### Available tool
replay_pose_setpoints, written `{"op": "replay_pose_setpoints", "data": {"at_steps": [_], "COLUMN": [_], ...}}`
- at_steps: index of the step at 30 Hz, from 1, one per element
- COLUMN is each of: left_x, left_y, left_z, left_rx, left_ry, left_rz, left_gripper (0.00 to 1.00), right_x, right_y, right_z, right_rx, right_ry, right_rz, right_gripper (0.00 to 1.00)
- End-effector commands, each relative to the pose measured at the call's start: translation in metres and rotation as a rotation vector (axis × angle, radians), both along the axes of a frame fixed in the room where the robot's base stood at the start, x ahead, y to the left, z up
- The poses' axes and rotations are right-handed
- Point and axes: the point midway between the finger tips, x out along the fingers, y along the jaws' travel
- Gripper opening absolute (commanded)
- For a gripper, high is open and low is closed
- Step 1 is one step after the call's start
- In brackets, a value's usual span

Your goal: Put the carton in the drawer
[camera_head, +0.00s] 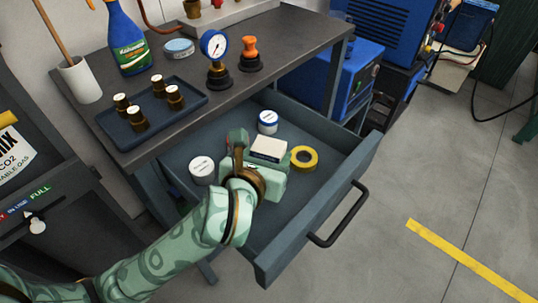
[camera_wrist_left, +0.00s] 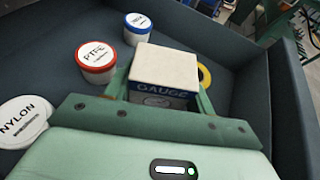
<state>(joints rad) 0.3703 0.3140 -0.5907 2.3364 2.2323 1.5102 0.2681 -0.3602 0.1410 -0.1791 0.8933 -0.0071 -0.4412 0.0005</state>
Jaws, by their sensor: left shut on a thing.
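The carton (camera_head: 268,148) is a small box with a white top and a blue side band reading "GAUGE". It also shows in the left wrist view (camera_wrist_left: 165,66). My left gripper (camera_head: 259,163) is shut on it, with a green finger on each side. The drawer (camera_head: 290,245) is pulled open below the bench, and the carton is over its inside. I cannot tell whether the carton touches the drawer floor. My right gripper is not in view.
The drawer holds a yellow tape roll (camera_head: 303,167), a blue-banded tin (camera_head: 267,122), a white tin (camera_head: 202,170) and a red PTFE tin (camera_wrist_left: 97,66). The drawer's right front floor looks clear. The bench (camera_head: 275,75) overhangs the drawer's back. A dark handle (camera_head: 341,222) juts from its front.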

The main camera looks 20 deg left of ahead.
Motion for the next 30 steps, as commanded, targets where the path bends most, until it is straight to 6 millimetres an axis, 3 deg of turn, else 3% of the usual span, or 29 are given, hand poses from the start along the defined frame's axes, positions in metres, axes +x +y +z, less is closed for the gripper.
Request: {"op": "replay_pose_setpoints", "data": {"at_steps": [2, 3, 5, 14, 17, 30], "left_x": [0.000, 0.000, 0.000, 0.000, -0.010, -0.096], "left_y": [0.000, 0.000, 0.000, 0.000, -0.001, -0.005], "left_z": [-0.001, -0.001, 0.000, 0.002, 0.007, 0.048], "left_rx": [0.000, 0.000, 0.000, 0.000, -0.002, 0.002], "left_ry": [-0.001, 0.000, -0.001, -0.002, -0.003, -0.005], "left_rz": [0.000, 0.000, 0.000, 0.000, -0.001, -0.001], "left_gripper": [0.28, 0.63, 0.76, 0.76, 0.76, 0.76], "right_x": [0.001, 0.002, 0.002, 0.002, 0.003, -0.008], "right_y": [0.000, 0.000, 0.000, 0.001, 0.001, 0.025], "right_z": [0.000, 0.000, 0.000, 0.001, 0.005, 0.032], "right_rx": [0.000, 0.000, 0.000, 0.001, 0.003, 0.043], "right_ry": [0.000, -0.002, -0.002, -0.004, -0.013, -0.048], "right_rz": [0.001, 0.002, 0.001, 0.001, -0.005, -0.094], "right_gripper": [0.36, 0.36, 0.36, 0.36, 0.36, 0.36]}}
